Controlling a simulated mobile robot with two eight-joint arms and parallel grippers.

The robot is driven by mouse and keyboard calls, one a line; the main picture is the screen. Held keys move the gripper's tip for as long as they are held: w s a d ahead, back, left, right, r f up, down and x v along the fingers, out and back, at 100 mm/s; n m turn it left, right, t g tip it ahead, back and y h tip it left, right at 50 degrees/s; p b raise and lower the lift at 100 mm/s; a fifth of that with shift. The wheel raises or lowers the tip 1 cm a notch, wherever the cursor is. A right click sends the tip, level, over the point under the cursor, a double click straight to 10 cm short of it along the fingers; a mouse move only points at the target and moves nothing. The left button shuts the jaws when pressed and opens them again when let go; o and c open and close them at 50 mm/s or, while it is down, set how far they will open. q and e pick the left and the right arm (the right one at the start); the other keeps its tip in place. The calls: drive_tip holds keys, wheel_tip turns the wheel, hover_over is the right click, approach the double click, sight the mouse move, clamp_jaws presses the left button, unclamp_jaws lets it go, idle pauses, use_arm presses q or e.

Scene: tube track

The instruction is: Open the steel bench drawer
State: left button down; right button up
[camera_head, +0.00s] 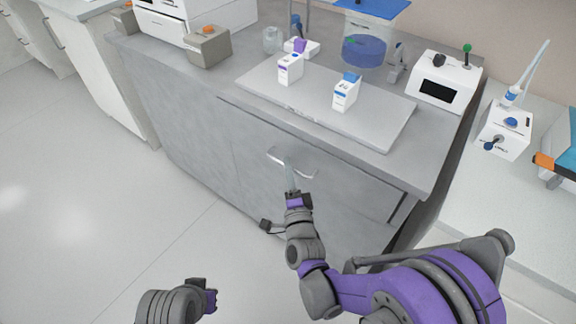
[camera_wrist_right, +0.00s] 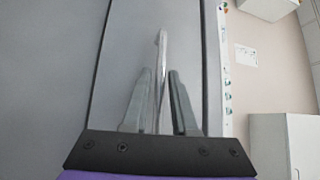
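The grey steel bench drawer (camera_head: 345,190) is in the bench front, under the worktop, and its front looks flush with the bench. Its pale bar handle (camera_head: 280,158) sticks out from the front. My right gripper (camera_head: 291,180) is at the handle. In the right wrist view the handle bar (camera_wrist_right: 162,52) runs between the two fingers of my right gripper (camera_wrist_right: 160,100), with a narrow gap visible on each side. My left gripper (camera_head: 212,299) is low in the head view, over the floor and away from the bench; its fingers are too unclear to read.
A grey board (camera_head: 325,110) on the worktop carries two small white boxes, one purple-marked (camera_head: 290,69) and one blue-marked (camera_head: 345,92). A blue-lidded clear container (camera_head: 366,45) and a white device (camera_head: 443,82) stand behind. The floor (camera_head: 90,215) before the bench is clear.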

drive_tip(key=shift+w+a+r, duration=0.1)
drive_tip(key=shift+w, duration=0.45)
clamp_jaws()
idle(1.1)
